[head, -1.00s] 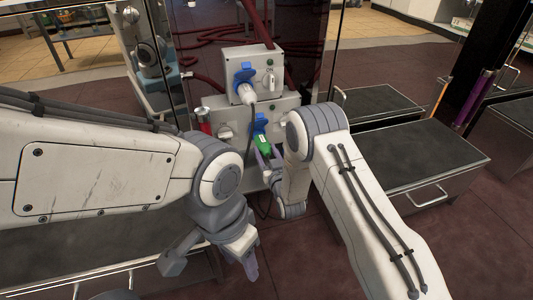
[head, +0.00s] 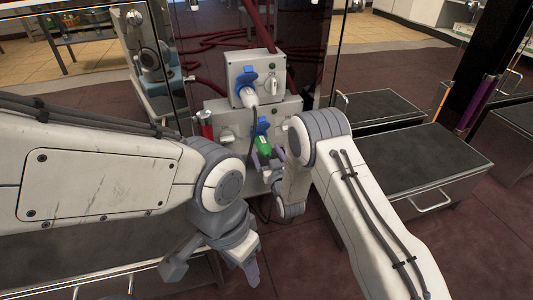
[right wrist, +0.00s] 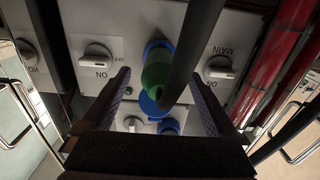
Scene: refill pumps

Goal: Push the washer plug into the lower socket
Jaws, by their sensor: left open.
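The green plug (head: 264,144), which I take for the washer plug, is at the blue lower socket (head: 261,124) on the lower grey box. In the right wrist view the green plug (right wrist: 157,72) meets a blue ring; how deep it sits I cannot tell. My right gripper (head: 268,160) is just below the plug. Its fingers (right wrist: 163,88) are spread on either side of the plug, with gaps, holding nothing. A dark cable crosses in front of the plug. My left gripper (head: 246,270) is open and empty, low in front of the boxes.
The upper box (head: 268,65) has a blue socket with a white plug (head: 247,97) in it and a knob. Knobs (right wrist: 97,55) flank the lower socket. A red pipe (right wrist: 283,60) runs beside the boxes. Dark-topped cabinets (head: 415,155) stand at the right.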

